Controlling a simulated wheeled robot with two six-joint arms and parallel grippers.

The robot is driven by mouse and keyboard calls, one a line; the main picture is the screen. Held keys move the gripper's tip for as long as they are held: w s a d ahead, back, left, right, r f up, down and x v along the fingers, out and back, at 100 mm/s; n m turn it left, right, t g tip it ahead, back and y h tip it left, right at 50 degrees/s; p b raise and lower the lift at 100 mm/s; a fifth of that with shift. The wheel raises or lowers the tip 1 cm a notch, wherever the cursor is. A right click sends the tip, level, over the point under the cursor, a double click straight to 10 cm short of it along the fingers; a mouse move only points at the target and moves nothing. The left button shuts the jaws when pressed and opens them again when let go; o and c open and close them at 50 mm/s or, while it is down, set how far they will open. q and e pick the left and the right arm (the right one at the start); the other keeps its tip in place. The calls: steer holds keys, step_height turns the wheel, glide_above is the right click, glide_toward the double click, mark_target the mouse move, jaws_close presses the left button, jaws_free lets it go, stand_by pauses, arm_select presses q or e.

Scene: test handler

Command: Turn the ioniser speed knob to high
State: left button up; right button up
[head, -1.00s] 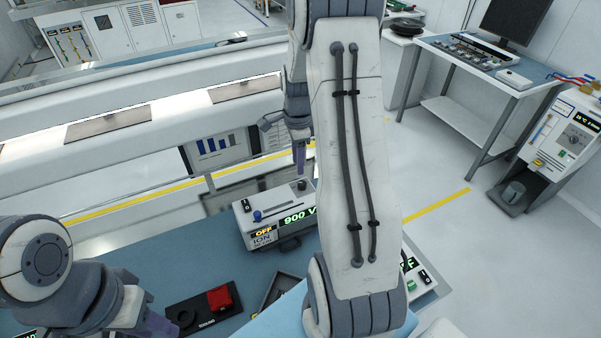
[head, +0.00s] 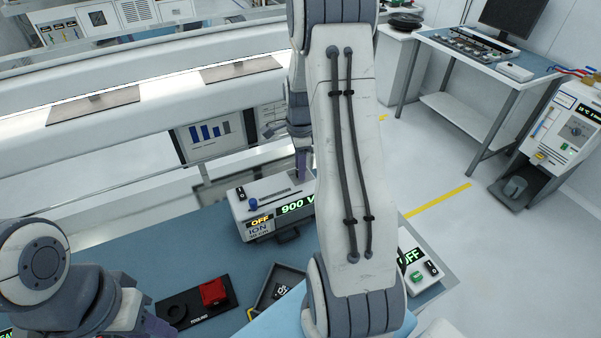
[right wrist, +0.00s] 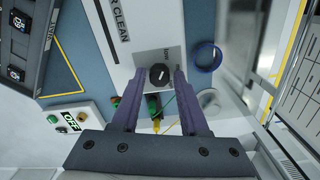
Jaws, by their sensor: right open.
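The ioniser (head: 262,228) is a white box on the blue bench in the head view. In the right wrist view, the black round speed knob (right wrist: 160,75) with a white pointer mark sits on a grey label plate. My right gripper (right wrist: 160,73) is open, with one purple finger on each side of the knob; I cannot tell if they touch it. In the head view my right gripper (head: 301,174) is down at the ioniser's back right and hides the knob. My left gripper (head: 158,327) is low at the left, partly cut off.
A dark pad with a red block (head: 213,292) and a dark tray (head: 279,287) lie in front of the ioniser. A white box with a green OFF display (head: 411,257) stands to the right. The bench left of the ioniser is clear.

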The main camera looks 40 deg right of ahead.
jaws_close()
steer(key=shift+m+p, duration=0.3)
steer(key=shift+m, duration=1.4)
steer(key=shift+r+m, duration=0.1)
steer(key=shift+m, duration=0.4)
steer(key=shift+m+p, duration=0.3)
steer(key=shift+m, duration=0.9)
